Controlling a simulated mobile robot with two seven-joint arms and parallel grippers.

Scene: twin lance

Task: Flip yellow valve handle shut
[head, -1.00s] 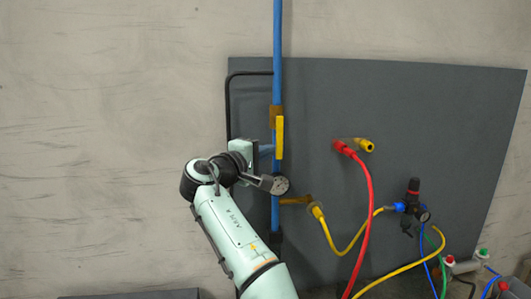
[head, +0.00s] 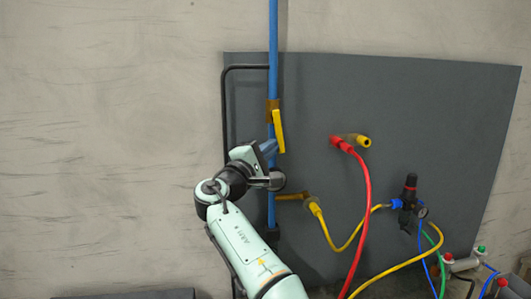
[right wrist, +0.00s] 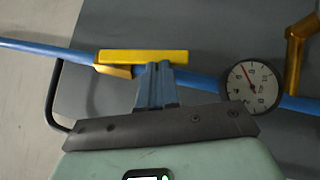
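The yellow valve handle (head: 278,131) is on the vertical blue pipe (head: 273,45) in the head view. It is tilted slightly off the pipe's line, with its lower end out to the right. In the right wrist view the handle (right wrist: 142,57) lies across the picture at a small angle to the blue pipe (right wrist: 205,82). My right gripper (head: 269,147) is at the handle's lower part, on its left side. Its blue fingers (right wrist: 160,66) are together, with their tips at the handle's edge and nothing visible between them. My left gripper is out of view.
A round gauge (right wrist: 252,86) sits on the pipe close beside my right gripper. A red hose (head: 366,200) and a yellow hose (head: 330,235) hang to the right, near a black regulator (head: 409,190). The grey panel (head: 420,110) stands behind.

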